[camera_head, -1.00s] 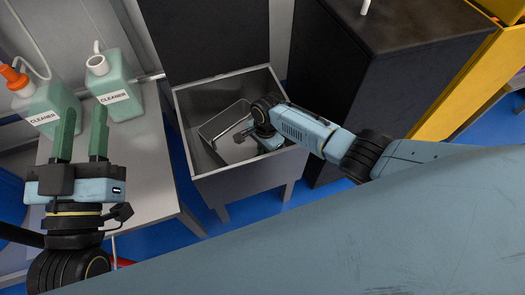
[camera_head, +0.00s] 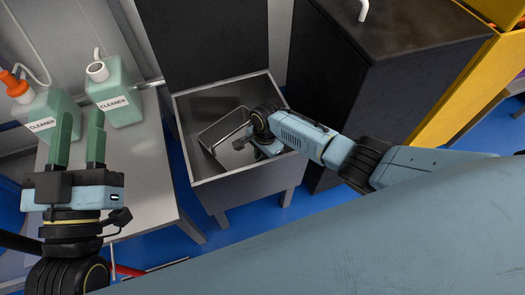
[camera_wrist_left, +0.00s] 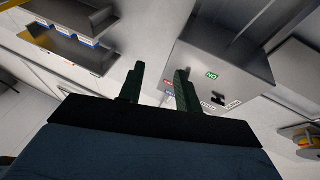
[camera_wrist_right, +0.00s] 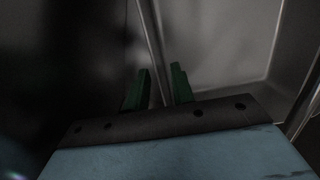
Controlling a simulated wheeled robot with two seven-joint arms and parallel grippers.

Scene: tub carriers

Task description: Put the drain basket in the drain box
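The drain basket is a grey metal tray-like basket (camera_head: 208,133) resting tilted inside the drain box (camera_head: 232,187), an open grey metal box on legs. My right gripper (camera_wrist_right: 161,84) reaches down into the box at the basket's right side. In the right wrist view its green fingers are apart, with a thin metal edge running between them; that view is dark and I see no clear contact. The right arm hides part of the basket. My left gripper (camera_head: 80,138) is open and empty above the side table, well left of the box.
Two green cleaner bottles (camera_head: 116,94) and (camera_head: 45,113) stand on the grey side table (camera_head: 150,165) left of the box. A dark cabinet (camera_head: 345,80) stands close on the right, beside a yellow frame (camera_head: 450,95). Blue floor shows in front of the box.

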